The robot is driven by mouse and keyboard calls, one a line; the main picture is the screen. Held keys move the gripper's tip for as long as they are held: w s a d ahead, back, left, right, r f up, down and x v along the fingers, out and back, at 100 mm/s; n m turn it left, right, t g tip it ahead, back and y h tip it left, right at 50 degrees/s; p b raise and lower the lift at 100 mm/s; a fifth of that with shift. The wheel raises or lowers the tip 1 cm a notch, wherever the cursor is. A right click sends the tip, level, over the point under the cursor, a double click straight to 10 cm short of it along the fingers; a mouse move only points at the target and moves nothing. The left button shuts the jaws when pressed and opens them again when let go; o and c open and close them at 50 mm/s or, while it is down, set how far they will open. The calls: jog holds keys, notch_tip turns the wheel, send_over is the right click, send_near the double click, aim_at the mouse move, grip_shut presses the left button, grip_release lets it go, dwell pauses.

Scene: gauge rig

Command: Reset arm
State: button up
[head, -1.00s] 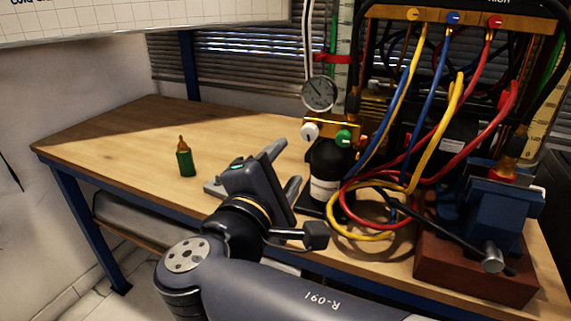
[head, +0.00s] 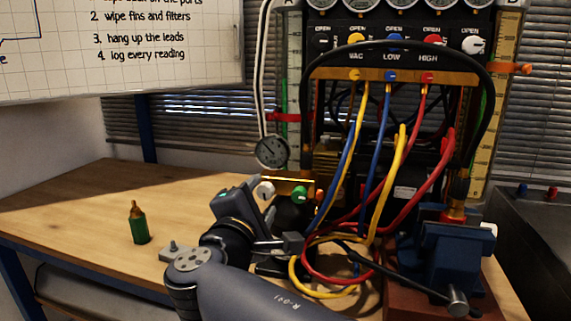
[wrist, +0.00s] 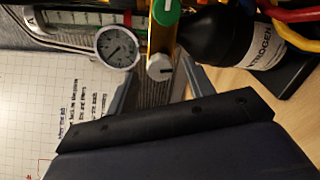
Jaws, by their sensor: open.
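My gripper (wrist: 155,88) is open and empty in the wrist view, its two grey fingers apart. In the head view my gripper (head: 262,198) is in front of the regulator, its fingers mostly hidden by its own dark body. The wrist view shows the pressure gauge (wrist: 117,47), the white knob (wrist: 159,67) and the green knob (wrist: 166,10) close by the fingers. Whether they touch I cannot tell. The black nitrogen bottle (wrist: 225,38) stands to the right there.
A green bottle with a brass top (head: 139,228) stands on the wooden bench (head: 70,210) at left. Yellow, blue and red hoses (head: 385,200) hang from the manifold (head: 400,76). A blue vise (head: 445,250) is at right. The bench's left part is mostly clear.

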jog(key=shift+w+d, duration=0.15)
jog(key=shift+w, duration=0.45)
